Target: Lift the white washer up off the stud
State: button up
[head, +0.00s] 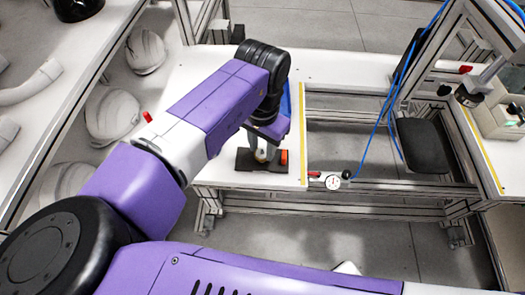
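My arm reaches from the lower left across the head view, and its end points down over the white bench (228,178). My gripper (262,150) is small and partly hidden by the purple and black wrist links above it. It is low over a dark flat base (243,161) on the bench. A small pale, yellowish round piece shows under the fingers, but I cannot tell whether it is the washer or part of the stud. Whether the fingers touch it or are closed is too small to tell.
An orange-red block (284,157) stands at the base's right end. A yellow strip (302,125) runs along the bench's right edge. A gauge (333,182) sits on the metal frame to the right. White helmet shells (112,113) lie on the left shelf.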

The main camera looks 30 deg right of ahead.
jog(key=c, duration=0.5)
jog(key=shift+c, duration=0.2)
jog(key=shift+r, duration=0.1)
jog(key=shift+r+p, duration=0.6)
jog(key=shift+p, duration=0.2)
jog(key=shift+r+p, duration=0.7)
jog(key=shift+p, duration=0.1)
jog(key=shift+r, duration=0.1)
jog(key=shift+r+p, duration=0.25)
jog(key=shift+p, duration=0.25)
